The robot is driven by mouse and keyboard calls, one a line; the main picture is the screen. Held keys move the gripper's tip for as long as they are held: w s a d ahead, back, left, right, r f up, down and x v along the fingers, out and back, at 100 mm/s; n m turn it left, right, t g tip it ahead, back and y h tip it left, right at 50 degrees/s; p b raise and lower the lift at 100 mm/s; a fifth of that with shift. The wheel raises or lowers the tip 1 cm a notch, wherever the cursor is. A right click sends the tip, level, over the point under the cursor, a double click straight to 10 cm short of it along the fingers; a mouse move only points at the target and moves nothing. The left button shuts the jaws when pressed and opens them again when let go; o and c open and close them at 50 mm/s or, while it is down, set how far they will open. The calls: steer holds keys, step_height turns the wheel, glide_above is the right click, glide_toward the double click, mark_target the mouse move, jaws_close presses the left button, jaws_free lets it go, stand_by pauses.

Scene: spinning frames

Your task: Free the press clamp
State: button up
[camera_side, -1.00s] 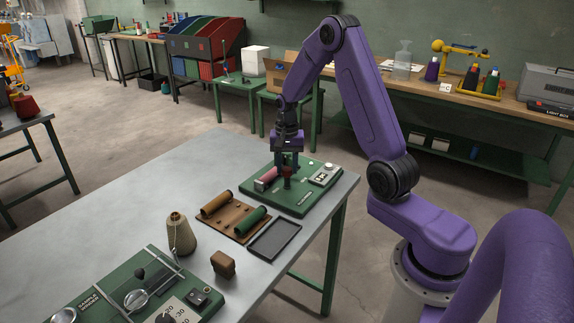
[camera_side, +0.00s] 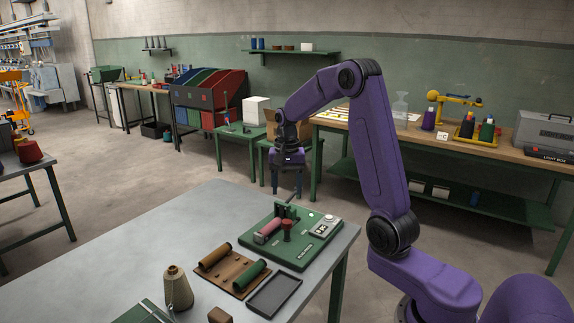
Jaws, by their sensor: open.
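The press clamp stands on a green base board (camera_side: 272,250) near the far right corner of the grey table. A pink roller (camera_side: 268,229) lies on the left of the board. A dark red knob (camera_side: 287,230) stands upright in front of a dark upright part (camera_side: 285,211). At this size I cannot tell whether the clamp is locked or free. My gripper (camera_side: 286,190) hangs above and behind the board in the picture, fingers pointing down, apart from the clamp. It is open with nothing visible between the fingers.
A small grey box (camera_side: 325,226) sits on the board's right. In front are a brown board (camera_side: 236,282) with brown and green rollers, a dark tray (camera_side: 274,295), and a thread cone (camera_side: 177,288). The table's left half (camera_side: 130,265) is bare.

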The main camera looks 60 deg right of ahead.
step_height(320, 180, up, 7)
stand_by(0.3)
steer(key=shift+f, duration=0.1)
